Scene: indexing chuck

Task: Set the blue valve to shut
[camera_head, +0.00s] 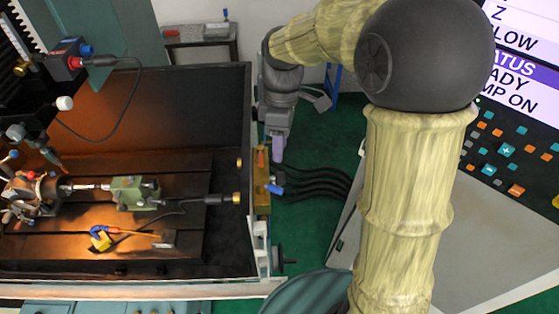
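The blue valve handle (275,189) is on a brass-coloured block (261,199) on the right outer side of the machine enclosure. The handle is small and sticks out to the right of the block, towards the dark hoses.
Dark hoses (318,182) run right from the block over the green floor (310,225). The enclosure wall (250,120) stands to the left. A control console (480,220) is on the right. Inside the enclosure are a chuck (35,195) and a green tailstock (133,193).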

